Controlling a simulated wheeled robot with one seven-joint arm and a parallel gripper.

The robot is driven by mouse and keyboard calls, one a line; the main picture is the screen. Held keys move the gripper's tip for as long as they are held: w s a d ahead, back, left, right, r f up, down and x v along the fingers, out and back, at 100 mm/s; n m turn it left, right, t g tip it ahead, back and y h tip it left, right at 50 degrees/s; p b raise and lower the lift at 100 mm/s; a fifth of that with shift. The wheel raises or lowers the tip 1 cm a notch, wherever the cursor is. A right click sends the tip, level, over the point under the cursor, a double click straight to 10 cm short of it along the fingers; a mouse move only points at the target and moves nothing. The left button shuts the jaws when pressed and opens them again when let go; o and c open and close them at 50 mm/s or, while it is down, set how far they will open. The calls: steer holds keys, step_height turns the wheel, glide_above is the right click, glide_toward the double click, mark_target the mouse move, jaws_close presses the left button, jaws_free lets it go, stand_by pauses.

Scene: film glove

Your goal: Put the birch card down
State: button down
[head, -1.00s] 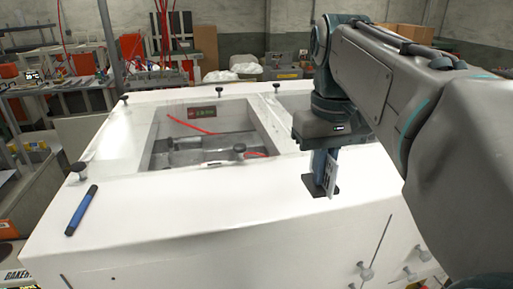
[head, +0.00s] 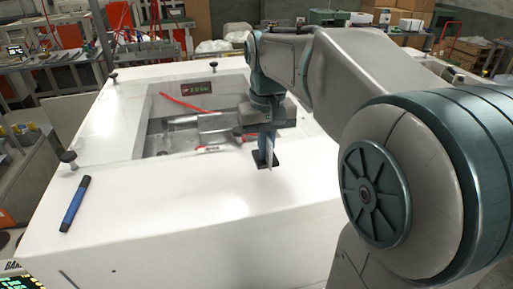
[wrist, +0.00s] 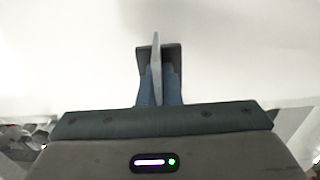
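In the wrist view the card (wrist: 156,65) shows nearly edge-on, projecting past the fingers. I cannot tell whether the card's lower edge touches the dark square or the white top.
A dark knob (head: 68,157) stands near the left edge. The framed opening (head: 195,125) holds grey parts and a red strip.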

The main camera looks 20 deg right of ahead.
mark_target(265, 162)
steer(key=shift+f+p, duration=0.35)
steer(key=shift+f, duration=1.7)
steer(key=shift+f, duration=0.1)
steer(key=c, duration=2)
jaws_free()
steer(key=shift+f, duration=0.15)
steer(key=shift+c, duration=0.2)
steer(key=o, duration=0.4)
step_height(265, 162, up, 12)
steer(key=shift+r+b, duration=0.25)
steer(key=shift+b, duration=0.05)
